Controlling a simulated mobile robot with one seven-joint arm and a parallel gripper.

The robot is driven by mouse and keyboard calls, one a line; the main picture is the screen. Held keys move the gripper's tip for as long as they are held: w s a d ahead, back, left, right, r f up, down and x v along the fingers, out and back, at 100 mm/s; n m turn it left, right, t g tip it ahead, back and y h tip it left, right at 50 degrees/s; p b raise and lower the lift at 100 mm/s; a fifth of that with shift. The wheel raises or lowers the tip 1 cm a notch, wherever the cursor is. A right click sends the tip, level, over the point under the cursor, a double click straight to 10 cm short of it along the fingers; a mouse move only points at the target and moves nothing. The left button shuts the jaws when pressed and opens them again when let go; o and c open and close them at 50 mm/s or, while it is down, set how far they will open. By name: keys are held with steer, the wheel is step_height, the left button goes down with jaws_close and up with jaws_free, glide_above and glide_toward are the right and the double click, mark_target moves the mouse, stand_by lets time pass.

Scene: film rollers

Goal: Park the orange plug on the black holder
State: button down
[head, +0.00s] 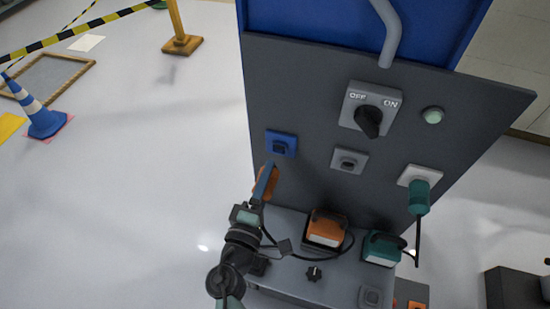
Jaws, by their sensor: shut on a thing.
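My gripper (262,194) is shut on the orange plug (266,181), in front of the lower left of the grey panel. The plug points up, just below the blue socket (281,144); a small gap shows in the picture, but I cannot tell the depth. A black cable runs across the shelf near the orange box (326,229). My arm hides part of the shelf's left end.
The panel also carries a grey socket (348,161), an OFF/ON switch (368,120), a pale green lamp (433,116) and a teal plug (419,196) in a white socket.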

steer(key=shift+d+f, duration=0.1)
steer(key=shift+d, duration=0.15)
steer(key=d+f+m+g+h, duration=0.3)
steer(key=d+f+m+g, duration=0.1)
steer(key=d+g, duration=0.15)
steer(key=m+g+y, duration=0.9)
steer(key=m+g, duration=0.3)
steer(key=m, duration=0.2)
glide_toward(256, 263)
steer(key=shift+a+f, duration=0.2)
steer(key=shift+f, duration=2.3)
steer(key=shift+s+f, duration=0.1)
steer(key=shift+f+b, duration=0.5)
steer(key=shift+f, duration=0.05)
